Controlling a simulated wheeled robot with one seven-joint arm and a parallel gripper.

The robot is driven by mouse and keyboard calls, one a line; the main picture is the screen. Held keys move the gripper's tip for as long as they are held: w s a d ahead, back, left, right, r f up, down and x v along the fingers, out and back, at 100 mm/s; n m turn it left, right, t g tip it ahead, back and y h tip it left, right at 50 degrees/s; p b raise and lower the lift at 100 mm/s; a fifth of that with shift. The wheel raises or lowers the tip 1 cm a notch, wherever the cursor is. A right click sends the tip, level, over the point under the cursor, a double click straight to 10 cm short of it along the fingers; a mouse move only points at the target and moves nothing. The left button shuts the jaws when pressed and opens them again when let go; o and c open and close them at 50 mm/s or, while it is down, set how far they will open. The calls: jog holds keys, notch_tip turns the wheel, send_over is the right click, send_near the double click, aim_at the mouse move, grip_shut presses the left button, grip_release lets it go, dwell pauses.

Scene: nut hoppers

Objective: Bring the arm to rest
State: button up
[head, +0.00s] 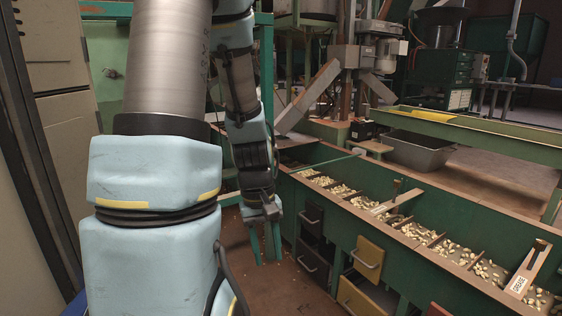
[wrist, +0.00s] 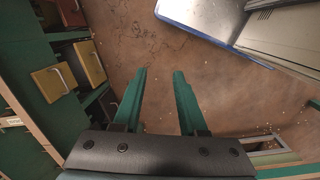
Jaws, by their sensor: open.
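My gripper (head: 267,243) hangs at the end of my light-blue arm, left of the green hopper bench in the head view, with its green fingers pointing down over the brown floor. In the wrist view my gripper (wrist: 163,92) shows two green fingers spread apart with only bare floor between them. The fingers are open, hold nothing and touch nothing that I can see. My arm covers much of the left half of the head view and hides what is behind it.
The green bench (head: 335,205) holds several compartments of pale nuts (head: 410,230). Its front has drawers, one with a yellow face (head: 367,258). A grey tub (head: 418,150) stands behind it. A pale cabinet (head: 62,90) is at left. The floor (wrist: 150,45) below my gripper is mostly clear.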

jog(key=a+r+m+t+p, duration=0.1)
jog(key=a+r+m+p, duration=0.1)
jog(key=r+p, duration=1.2)
jog(key=a+r+m+t+y+p, duration=0.1)
jog(key=r+m+p, duration=0.1)
jog(key=r+p, duration=1.3)
notch_tip(320, 180, up, 6)
jog(key=shift+a+f, duration=0.1)
jog(key=shift+a, duration=0.3)
jog(key=shift+w, duration=0.1)
